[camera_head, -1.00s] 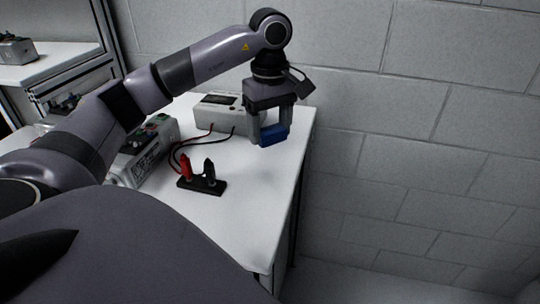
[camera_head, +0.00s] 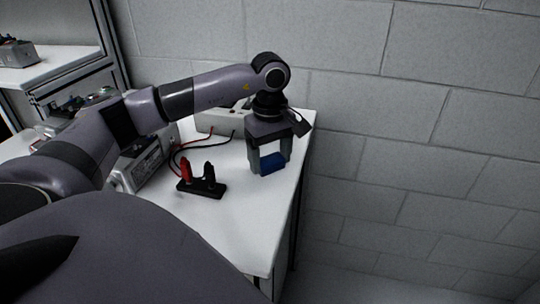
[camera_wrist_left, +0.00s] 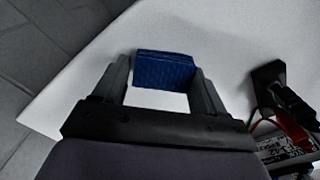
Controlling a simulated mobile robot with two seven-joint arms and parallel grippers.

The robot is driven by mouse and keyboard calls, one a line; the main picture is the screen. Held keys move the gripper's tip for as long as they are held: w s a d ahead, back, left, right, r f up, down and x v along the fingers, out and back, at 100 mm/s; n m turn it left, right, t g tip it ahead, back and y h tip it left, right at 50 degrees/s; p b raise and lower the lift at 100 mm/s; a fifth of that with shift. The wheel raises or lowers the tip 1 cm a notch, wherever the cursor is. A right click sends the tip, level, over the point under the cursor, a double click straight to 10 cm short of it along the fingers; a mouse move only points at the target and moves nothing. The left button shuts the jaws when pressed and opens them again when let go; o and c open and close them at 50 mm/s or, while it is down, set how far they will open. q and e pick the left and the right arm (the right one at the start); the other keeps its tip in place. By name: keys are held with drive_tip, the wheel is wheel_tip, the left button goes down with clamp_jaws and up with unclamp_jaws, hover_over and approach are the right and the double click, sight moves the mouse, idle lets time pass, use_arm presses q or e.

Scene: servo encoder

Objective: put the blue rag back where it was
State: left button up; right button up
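The blue rag (camera_head: 272,163) is a small folded block at the right part of the white table (camera_head: 235,215). My left gripper (camera_head: 271,167) points down with its two fingers on either side of the rag and is shut on it. In the left wrist view the rag (camera_wrist_left: 165,72) fills the gap between the fingertips of the left gripper (camera_wrist_left: 163,85). The rag is at or just above the tabletop; I cannot tell whether it touches. My right gripper is not in view.
A black stand with red and black clips (camera_head: 202,187) is left of the gripper. A white power unit (camera_head: 222,121) with red and black cables stands behind it. A grey metal device (camera_head: 140,165) is further left. The table's right edge is close; a block wall (camera_head: 420,130) stands beyond.

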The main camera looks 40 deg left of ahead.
sight(270, 158)
use_arm(q)
drive_tip(key=shift+o, duration=0.9)
wheel_tip(270, 158, up, 12)
drive_tip(key=p, duration=0.1)
drive_tip(key=shift+r, duration=0.2)
drive_tip(key=shift+f, duration=0.1)
